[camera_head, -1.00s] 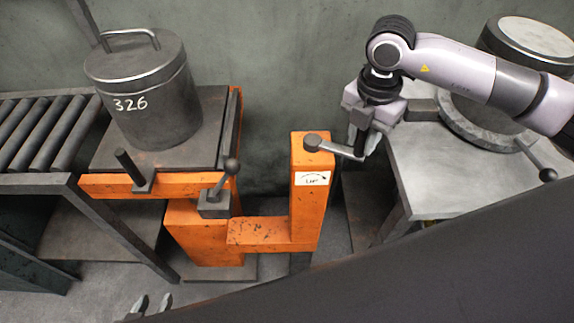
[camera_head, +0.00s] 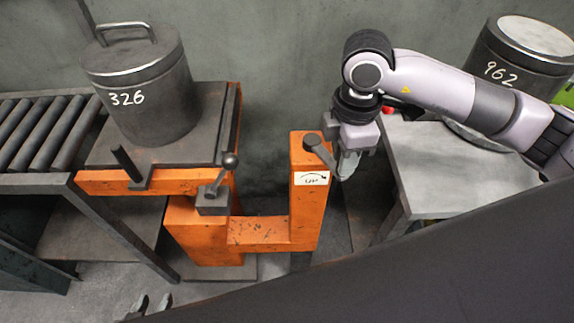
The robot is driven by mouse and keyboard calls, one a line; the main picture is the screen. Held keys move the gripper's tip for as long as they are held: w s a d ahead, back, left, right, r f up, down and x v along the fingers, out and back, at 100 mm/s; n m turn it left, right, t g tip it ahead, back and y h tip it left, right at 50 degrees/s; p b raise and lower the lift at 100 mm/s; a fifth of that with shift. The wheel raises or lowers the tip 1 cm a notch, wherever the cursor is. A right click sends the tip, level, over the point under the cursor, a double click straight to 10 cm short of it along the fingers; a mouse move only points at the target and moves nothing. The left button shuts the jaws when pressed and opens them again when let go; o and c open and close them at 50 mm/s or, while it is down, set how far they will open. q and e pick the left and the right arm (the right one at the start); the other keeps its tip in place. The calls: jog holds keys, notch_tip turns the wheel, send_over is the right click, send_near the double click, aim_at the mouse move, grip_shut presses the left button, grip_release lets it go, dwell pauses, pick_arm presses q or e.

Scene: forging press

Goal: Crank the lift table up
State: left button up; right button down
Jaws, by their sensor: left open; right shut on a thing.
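The lift table (camera_head: 125,183) has an orange frame and a dark top, and carries a dark lidded pot marked 326 (camera_head: 155,95). An orange crank post (camera_head: 305,215) with a white arrow label stands to its right. The crank (camera_head: 318,147) is a grey arm on the post's top, pointing right and toward me. My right gripper (camera_head: 348,165) is shut on the crank's handle, which it largely hides. My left gripper (camera_head: 153,304) shows only as two separated dark fingertips at the bottom edge, open and empty, far from the crank.
A roller conveyor (camera_head: 40,125) adjoins the lift table on the left. A ball-ended lever (camera_head: 222,175) stands at the table's front. A grey table (camera_head: 440,165) at right bears a canister marked 962 (camera_head: 525,65), partly behind my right arm. A small red object (camera_head: 388,109) shows there.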

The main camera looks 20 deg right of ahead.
jog(key=shift+s+a+f, duration=0.15)
jog(key=shift+s+a, duration=0.05)
jog(key=shift+a, duration=0.05)
jog(key=c, duration=0.9)
grip_release()
jog(key=shift+w, duration=0.1)
jog(key=shift+r, duration=0.2)
jog(key=shift+r, duration=3.95)
jog(key=shift+d, duration=0.1)
